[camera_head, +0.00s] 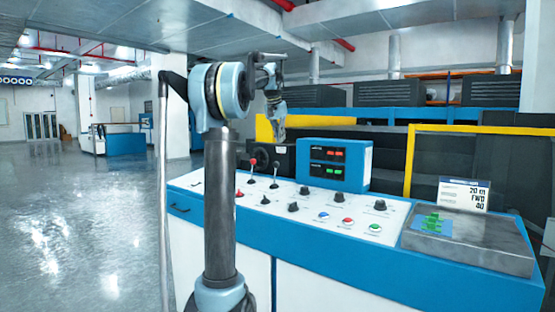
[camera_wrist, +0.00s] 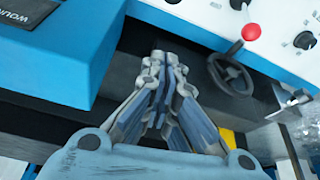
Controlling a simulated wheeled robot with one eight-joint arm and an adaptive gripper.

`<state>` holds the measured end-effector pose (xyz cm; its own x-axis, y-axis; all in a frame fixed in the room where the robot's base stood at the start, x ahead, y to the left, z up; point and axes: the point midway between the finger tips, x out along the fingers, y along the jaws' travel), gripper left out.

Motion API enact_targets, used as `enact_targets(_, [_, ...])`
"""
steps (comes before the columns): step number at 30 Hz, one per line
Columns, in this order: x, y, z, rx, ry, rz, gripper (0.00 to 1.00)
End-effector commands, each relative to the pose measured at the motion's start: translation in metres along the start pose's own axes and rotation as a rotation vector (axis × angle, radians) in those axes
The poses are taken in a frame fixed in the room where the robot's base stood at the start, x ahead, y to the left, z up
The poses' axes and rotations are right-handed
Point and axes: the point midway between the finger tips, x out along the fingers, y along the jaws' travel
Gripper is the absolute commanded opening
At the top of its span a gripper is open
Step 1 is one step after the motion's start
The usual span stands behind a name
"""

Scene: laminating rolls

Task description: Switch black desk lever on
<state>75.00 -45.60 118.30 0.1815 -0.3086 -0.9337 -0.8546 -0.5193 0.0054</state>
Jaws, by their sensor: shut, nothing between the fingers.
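The black-knobbed lever (camera_head: 275,174) stands roughly upright on the white top of the blue control desk (camera_head: 420,262). A red-knobbed lever (camera_head: 252,168) stands just left of it. My gripper (camera_head: 279,138) is shut and empty. In the head view it hangs pointing down, above and apart from the black lever. In the wrist view its closed fingers (camera_wrist: 161,58) lie over the dark area behind the desk. There the red knob (camera_wrist: 251,32) shows at upper right. Part of another lever shows at the top edge, too cropped to identify.
A blue display box (camera_head: 335,165) stands on the desk, right of the levers. Several knobs and coloured buttons (camera_head: 347,221) fill the panel. A black handwheel (camera_wrist: 231,75) is near the fingers in the wrist view. A grey plate (camera_head: 470,243) with green pieces lies at the right.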

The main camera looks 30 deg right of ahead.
Motion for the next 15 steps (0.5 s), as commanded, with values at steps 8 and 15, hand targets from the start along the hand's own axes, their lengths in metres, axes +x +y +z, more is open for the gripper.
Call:
enact_targets(8, [0.022,0.0,0.0,0.0,0.0,0.0,0.0])
enact_targets(15, [0.064,0.0,0.0,0.001,0.0,0.0,0.0])
